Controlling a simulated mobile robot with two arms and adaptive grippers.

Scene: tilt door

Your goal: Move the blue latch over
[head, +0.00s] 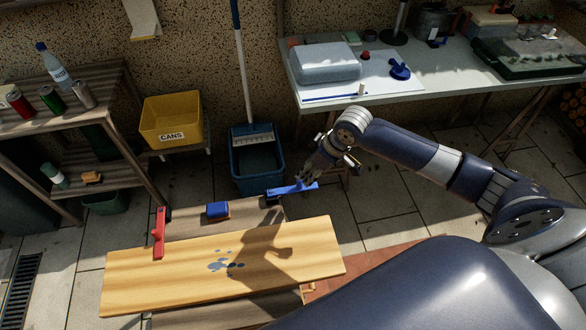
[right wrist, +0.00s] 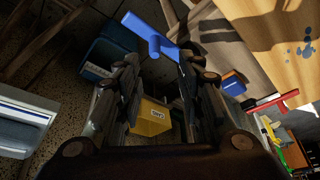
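The blue latch (head: 293,189) is a bar at the far right end of the wooden frame, lying roughly left to right, clear of the light wooden door panel (head: 180,275). The red latch (head: 159,235) lies across the panel's far left edge. My right gripper (head: 308,176) is just above the blue latch. In the right wrist view the blue latch (right wrist: 146,32) has a short stem near the tips of my right gripper (right wrist: 158,62). The fingers are apart, with a gap around the stem; contact cannot be told. My left gripper is not in view.
A blue sponge-like block (head: 217,210) sits behind the panel. A blue bucket (head: 257,160) with a mop stands behind the latch. A yellow cans bin (head: 172,120), a shelf with cans at left and a white worktable (head: 440,80) at right stand farther back.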

